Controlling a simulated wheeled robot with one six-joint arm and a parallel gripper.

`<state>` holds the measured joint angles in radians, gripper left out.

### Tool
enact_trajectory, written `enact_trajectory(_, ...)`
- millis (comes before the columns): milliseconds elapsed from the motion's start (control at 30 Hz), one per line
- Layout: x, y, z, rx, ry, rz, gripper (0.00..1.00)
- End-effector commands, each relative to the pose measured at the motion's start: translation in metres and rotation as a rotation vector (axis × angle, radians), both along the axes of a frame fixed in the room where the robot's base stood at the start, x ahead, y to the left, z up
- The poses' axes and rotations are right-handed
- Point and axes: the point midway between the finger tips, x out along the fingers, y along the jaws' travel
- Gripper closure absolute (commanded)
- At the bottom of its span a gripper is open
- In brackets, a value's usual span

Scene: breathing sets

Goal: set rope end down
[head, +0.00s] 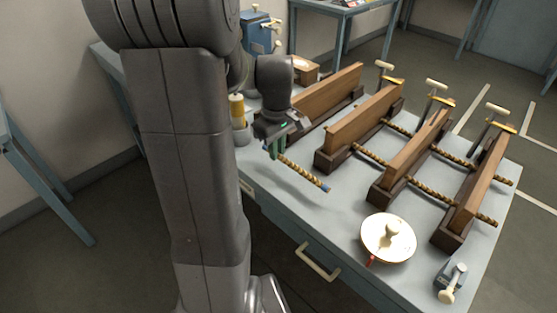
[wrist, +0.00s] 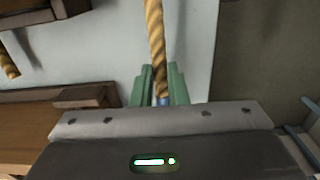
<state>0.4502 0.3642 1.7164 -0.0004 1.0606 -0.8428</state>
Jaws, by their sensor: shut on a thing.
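A short tan rope piece (head: 303,173) with blue ends hangs out from my gripper (head: 275,153) in the head view, sloping down to the right over the grey tabletop (head: 285,210). In the wrist view, the green fingers of my gripper (wrist: 160,90) are closed on one end of the rope (wrist: 156,35), with a blue tip showing between them. The rope runs straight away from the fingers. Whether its far end touches the tabletop I cannot tell.
Several upright wooden boards in dark blocks, such as this one (head: 365,115), stand right of my gripper. Rope lengths (head: 430,190) cross between the right ones. A round cream-topped object (head: 388,237) and a small clamp-like tool (head: 451,281) occupy the front right. The front-left tabletop is clear.

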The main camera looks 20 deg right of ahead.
Motion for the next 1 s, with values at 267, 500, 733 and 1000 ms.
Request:
enact_trajectory(267,0.000,0.000,-0.035,0.001,0.003,0.000,1.00)
enact_trajectory(500,0.000,0.000,-0.038,0.000,0.000,0.000,1.00)
enact_trajectory(733,0.000,0.000,-0.041,0.000,0.000,0.000,0.77)
enact_trajectory(1000,0.000,0.000,-0.041,0.000,0.000,0.000,0.65)
